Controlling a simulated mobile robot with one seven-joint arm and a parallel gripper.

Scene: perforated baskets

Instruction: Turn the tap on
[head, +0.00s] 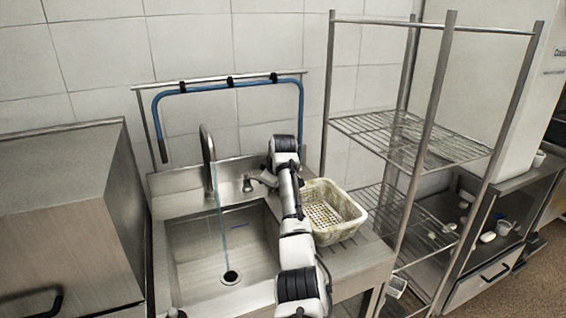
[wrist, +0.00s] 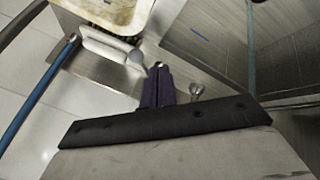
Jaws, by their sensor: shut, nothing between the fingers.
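The tap spout (head: 207,150) is a tall curved metal neck at the back of the steel sink (head: 190,245). A thin bluish stream (head: 222,235) runs from it down to the drain, and it also shows in the wrist view (wrist: 250,40). A small metal knob (head: 247,183) stands on the sink's back ledge. It appears in the wrist view (wrist: 197,90), just right of my gripper. My gripper (wrist: 158,68) is shut and empty, its dark fingers pointing at the ledge. In the head view my arm mostly hides it. Whether it touches a tap part I cannot tell.
A worn cream perforated basket (head: 338,212) sits on the drainboard right of my arm. A blue hose (head: 230,85) hangs from a rail behind the sink. A wire shelf rack (head: 410,140) stands at right and a steel cabinet (head: 70,190) at left. The sink basin is clear.

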